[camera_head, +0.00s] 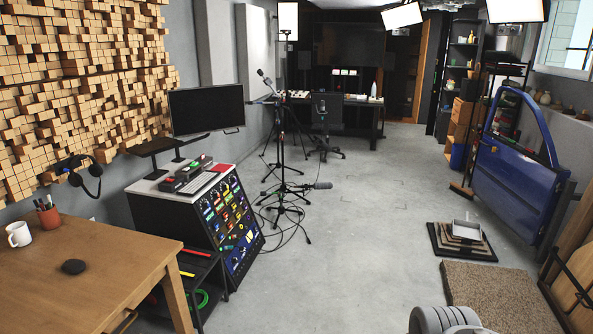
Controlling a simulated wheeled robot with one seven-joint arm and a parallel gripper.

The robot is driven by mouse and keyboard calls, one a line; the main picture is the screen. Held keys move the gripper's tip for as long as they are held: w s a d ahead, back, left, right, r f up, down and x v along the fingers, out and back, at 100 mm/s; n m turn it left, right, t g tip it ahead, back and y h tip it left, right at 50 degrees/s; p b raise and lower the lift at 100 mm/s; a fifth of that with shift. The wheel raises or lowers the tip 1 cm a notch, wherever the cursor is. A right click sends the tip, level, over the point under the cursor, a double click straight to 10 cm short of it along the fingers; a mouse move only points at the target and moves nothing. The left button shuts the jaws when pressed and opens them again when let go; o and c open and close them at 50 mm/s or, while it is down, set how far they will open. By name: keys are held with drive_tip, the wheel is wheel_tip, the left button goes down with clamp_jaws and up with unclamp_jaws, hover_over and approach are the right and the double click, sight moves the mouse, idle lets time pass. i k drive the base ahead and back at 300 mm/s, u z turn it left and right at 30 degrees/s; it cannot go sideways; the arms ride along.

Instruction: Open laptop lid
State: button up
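I cannot clearly make out a laptop. A dark flat slab (152,146) sits raised above the left end of the console desk, beside the monitor (207,109). I cannot tell whether it is a closed laptop or a shelf. My gripper is not in view. A grey-white rounded part at the bottom edge, right of centre, looks like part of my arm.
Microphone stands (283,150) and cables are mid-floor. A blue car door (515,175) stands at right.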

sight(142, 149)
drive_tip(key=i, duration=2.4)
drive_tip(key=u, duration=0.7)
drive_tip(key=i, duration=1.3)
drive_tip(key=u, duration=1.6)
drive_tip(key=i, duration=1)
drive_tip(key=u, duration=0.5)
